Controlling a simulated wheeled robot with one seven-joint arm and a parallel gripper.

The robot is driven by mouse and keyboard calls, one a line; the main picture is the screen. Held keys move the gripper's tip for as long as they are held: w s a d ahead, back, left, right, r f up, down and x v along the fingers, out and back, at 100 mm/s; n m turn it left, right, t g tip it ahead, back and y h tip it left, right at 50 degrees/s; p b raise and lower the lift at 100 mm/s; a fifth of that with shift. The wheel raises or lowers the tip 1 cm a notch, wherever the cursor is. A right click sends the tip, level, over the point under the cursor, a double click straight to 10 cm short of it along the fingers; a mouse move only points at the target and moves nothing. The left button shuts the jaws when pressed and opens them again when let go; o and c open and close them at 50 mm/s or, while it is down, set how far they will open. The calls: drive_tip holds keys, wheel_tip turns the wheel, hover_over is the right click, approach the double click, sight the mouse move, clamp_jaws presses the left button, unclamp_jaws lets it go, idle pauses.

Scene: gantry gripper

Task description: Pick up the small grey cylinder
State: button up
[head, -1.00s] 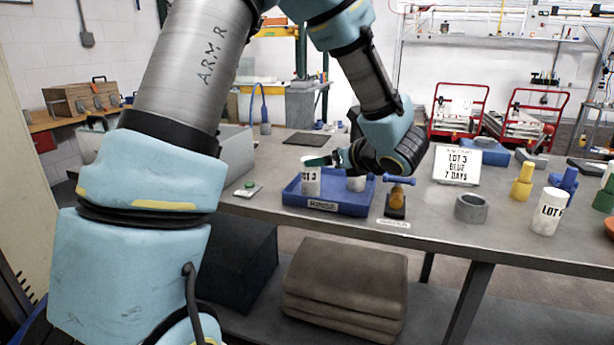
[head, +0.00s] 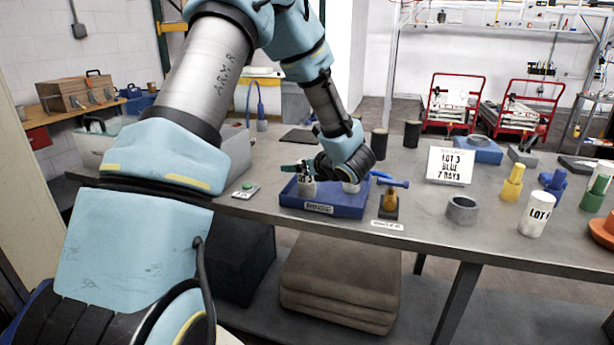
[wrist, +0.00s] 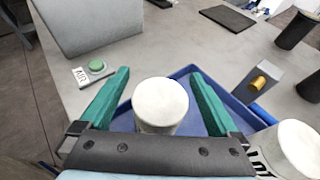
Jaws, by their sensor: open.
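No one cylinder is plainly the small grey one. A pale cylinder lettered LOT 3 (head: 307,188) stands upright in the blue tray (head: 338,211). A second pale cylinder (head: 351,187) stands to its right, partly hidden by my wrist. Two dark grey cylinders (head: 379,144) (head: 411,134) stand behind the tray. My gripper (head: 309,168) is low over the tray. In the wrist view my gripper (wrist: 160,73) is open, its green fingers either side of a pale round top (wrist: 160,105). Contact cannot be told. The other pale top (wrist: 297,145) lies outside the right finger.
Right of the tray are a brass fitting with a blue handle (head: 390,197), a grey ring (head: 462,209) and a LOT 3 sign (head: 449,166). A green button (head: 247,187) and a grey bin (head: 232,148) stand left. A dark mat (head: 299,136) lies behind.

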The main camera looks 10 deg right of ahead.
drive_tip(key=shift+c, duration=0.2)
clamp_jaws()
idle(0.6)
